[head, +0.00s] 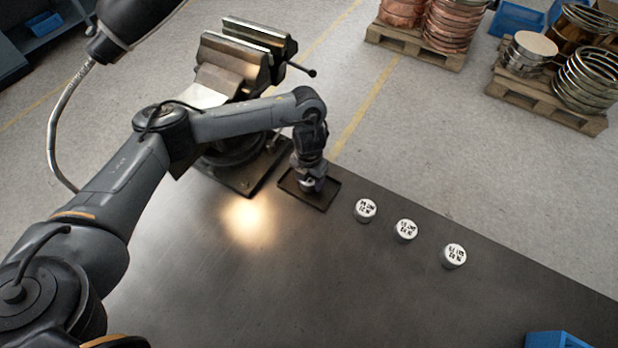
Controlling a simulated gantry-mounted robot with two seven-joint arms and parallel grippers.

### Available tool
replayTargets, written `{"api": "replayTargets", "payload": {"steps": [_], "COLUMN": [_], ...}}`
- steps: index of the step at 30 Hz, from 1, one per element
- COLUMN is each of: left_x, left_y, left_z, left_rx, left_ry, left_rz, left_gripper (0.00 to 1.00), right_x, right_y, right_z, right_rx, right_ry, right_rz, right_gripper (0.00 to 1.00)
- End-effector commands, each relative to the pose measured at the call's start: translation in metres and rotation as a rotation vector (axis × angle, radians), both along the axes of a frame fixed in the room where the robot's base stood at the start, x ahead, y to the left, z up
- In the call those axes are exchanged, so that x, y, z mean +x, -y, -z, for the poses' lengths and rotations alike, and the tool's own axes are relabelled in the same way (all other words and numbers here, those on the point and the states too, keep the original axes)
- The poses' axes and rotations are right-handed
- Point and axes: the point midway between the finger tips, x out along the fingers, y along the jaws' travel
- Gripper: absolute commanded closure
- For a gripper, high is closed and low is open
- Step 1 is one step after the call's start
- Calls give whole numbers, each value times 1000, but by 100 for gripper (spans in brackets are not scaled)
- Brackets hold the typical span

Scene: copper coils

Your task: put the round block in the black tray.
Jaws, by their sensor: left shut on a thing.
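The black tray (322,204) is a shallow dark rectangle on the far edge of the bench, beside the vise base. My left gripper (310,186) is over the tray, pointing down, and shut on a small silvery round block (308,184). The gripper hides much of this block, and I cannot tell whether it touches the tray floor. Three more silver round blocks with dark lettering on top stand in a row to the right of the tray: one nearest it (365,210), a middle one (405,231) and a far one (453,256). My right gripper is not in view.
A large metal vise (240,62) stands just left of the tray, close to my left arm. A lamp (130,22) hangs at the upper left. A blue bin (556,340) is at the lower right. The bench (300,290) is clear in front. Pallets of coils stand on the floor behind.

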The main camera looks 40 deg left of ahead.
Motion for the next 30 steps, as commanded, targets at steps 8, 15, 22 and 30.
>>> {"api": "replayTargets", "payload": {"steps": [8, 15, 22, 30], "left_x": [1, 1, 0, 0], "left_y": [0, 0, 0, 0], "left_z": [5, 5, 6, 5], "left_rx": [0, 0, 0, 0], "left_ry": [1, 1, 0, -1], "left_rz": [0, 0, 0, 0], "left_gripper": [65, 35, 9, 9], "right_x": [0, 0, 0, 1], "right_y": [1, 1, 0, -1], "right_z": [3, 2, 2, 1], "right_rx": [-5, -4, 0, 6], "right_ry": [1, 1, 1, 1], "right_rz": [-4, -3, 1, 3], "right_gripper": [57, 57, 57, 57]}}
